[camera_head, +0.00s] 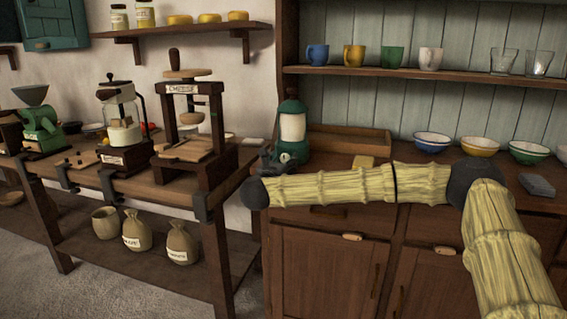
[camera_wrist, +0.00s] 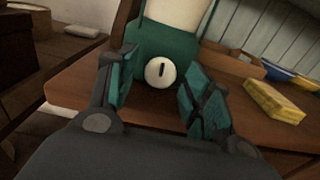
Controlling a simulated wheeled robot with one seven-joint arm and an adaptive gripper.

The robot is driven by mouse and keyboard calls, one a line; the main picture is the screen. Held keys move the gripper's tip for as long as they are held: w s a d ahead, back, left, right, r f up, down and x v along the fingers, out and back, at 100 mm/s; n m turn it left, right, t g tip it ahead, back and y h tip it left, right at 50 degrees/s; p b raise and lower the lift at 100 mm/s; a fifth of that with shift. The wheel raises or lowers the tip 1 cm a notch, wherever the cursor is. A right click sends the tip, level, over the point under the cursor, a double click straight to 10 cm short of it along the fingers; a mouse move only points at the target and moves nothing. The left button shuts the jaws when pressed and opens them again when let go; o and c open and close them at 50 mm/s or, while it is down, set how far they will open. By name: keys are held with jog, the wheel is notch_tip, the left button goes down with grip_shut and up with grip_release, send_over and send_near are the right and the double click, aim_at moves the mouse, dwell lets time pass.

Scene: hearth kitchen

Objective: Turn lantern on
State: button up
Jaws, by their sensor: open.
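The lantern (camera_head: 292,128) has a green base and cap and a pale glass body. It stands on the wooden counter at its left end, behind my gripper. In the wrist view, the lantern's green base (camera_wrist: 186,42) carries a round white knob (camera_wrist: 161,72) with a dark upright mark. My gripper (camera_wrist: 158,92) is open, with one teal-padded finger on each side of the knob. I cannot tell whether either finger touches the lantern. In the head view my gripper (camera_head: 275,160) is small and partly hidden by my wrist. The lantern's top is out of the wrist view.
A yellow block (camera_wrist: 273,101) lies on the counter to the right of the lantern. A wooden tray (camera_head: 350,139) stands behind. Bowls (camera_head: 432,141) line the counter's back. The cheese press (camera_head: 190,110) stands on the workbench to the left.

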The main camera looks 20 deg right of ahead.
jog(key=shift+w+d, duration=0.2)
jog(key=shift+w, duration=0.1)
jog(key=shift+c, duration=0.2)
jog(key=c, duration=1)
jog(key=shift+r+n+p, duration=0.1)
jog(key=shift+n+p, duration=0.25)
jog(key=shift+n, duration=0.25)
jog(key=o, duration=1)
jog(key=shift+o, duration=0.2)
